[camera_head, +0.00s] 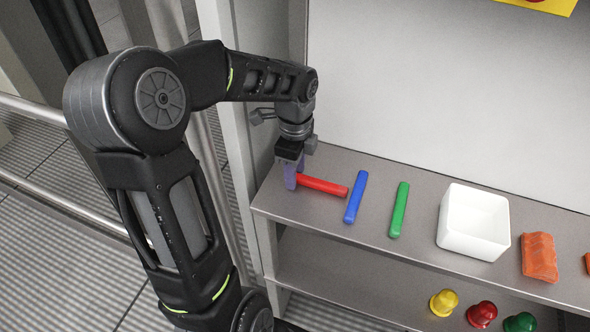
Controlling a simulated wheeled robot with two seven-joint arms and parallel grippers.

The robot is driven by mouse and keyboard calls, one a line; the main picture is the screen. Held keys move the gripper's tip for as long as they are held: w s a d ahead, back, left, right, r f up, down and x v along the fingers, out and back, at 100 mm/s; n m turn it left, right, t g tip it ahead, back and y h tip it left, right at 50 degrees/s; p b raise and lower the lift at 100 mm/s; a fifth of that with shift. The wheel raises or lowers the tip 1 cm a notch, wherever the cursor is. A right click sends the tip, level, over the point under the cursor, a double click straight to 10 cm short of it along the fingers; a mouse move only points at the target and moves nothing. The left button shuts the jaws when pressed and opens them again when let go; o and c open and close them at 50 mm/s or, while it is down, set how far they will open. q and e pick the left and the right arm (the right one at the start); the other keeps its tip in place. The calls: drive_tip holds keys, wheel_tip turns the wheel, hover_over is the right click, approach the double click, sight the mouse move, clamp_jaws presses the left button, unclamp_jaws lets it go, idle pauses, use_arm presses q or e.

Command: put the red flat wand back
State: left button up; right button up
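The red flat wand (325,185) lies on the upper shelf (330,223), near its left end. It points in a different direction from the blue flat wand (355,197) and the green flat wand (399,210), which lie to its right. My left gripper (295,174) reaches down at the left end of the red wand, with its purple fingers around or against that end. I cannot tell whether the fingers are shut on it. The wand's left tip is partly hidden by the fingers. My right gripper is not in view.
A white open box (474,222) stands right of the green wand. An orange block (539,257) lies beyond it. Yellow (444,302), red (481,314) and green (520,322) knob-like objects show lower down. A white panel (430,90) rises behind the shelf.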

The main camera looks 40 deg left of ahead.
use_arm(q)
wheel_tip(320, 180, up, 12)
drive_tip(key=shift+r, duration=0.15)
idle(0.7)
idle(0.7)
